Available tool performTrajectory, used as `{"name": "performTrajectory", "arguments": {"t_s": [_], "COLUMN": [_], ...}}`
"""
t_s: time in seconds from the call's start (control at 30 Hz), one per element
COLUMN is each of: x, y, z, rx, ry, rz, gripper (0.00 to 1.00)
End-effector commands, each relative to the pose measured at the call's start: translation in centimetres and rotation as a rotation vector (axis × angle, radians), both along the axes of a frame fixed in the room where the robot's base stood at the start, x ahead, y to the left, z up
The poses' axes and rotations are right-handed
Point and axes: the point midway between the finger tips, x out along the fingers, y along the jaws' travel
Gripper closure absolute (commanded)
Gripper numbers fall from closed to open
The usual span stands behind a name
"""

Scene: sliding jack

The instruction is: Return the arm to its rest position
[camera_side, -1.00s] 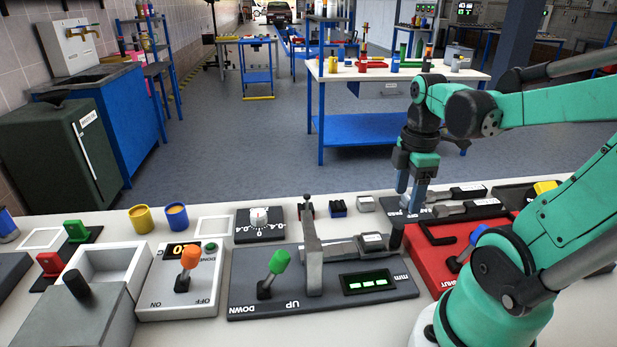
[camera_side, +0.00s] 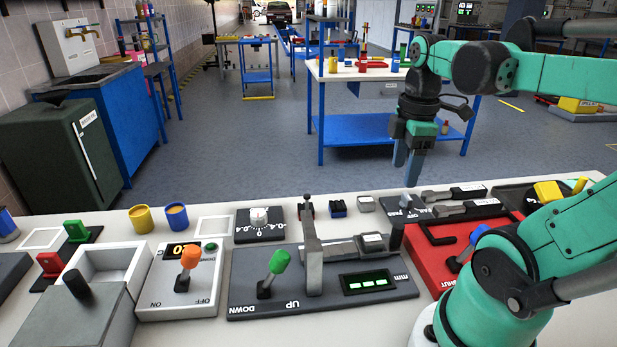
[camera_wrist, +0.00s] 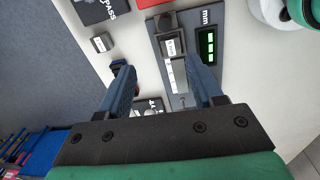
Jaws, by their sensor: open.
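My gripper (camera_side: 406,165) hangs over the back edge of the bench in the side view, fingers pointing down, above and behind the dark PASS plate (camera_side: 418,207). It is empty and touches nothing that I can see. In the wrist view my gripper (camera_wrist: 168,85) shows two blue fingers apart, with the bench below between them. The sliding jack (camera_side: 313,250) stands on its dark panel, with a green-knobbed lever (camera_side: 279,262) and a green display (camera_side: 369,282). Part of this panel, with the display (camera_wrist: 206,45), also shows in the wrist view.
A red panel (camera_side: 420,262) with a blue-knobbed lever lies right of the jack, partly behind my arm. A switch box (camera_side: 182,288) with an orange knob and an open grey box (camera_side: 108,270) stand left. The air above the bench's left half is clear.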

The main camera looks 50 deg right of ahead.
Motion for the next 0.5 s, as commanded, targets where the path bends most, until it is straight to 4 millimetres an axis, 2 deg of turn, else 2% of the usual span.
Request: {"name": "performTrajectory", "arguments": {"t_s": [0.17,0.3,0.4,0.5], "x": [4.0,6.7,7.8,8.3], "y": [4.1,8.3,10.9,12.8], "z": [-1.5,-2.3,-2.6,-2.7], "rx": [-0.04,0.038,0.132,0.213], "ry": [-0.199,-0.391,-0.487,-0.542], "rz": [-0.214,-0.42,-0.538,-0.619], "gripper": [0.4,0.4,0.4,0.4]}}
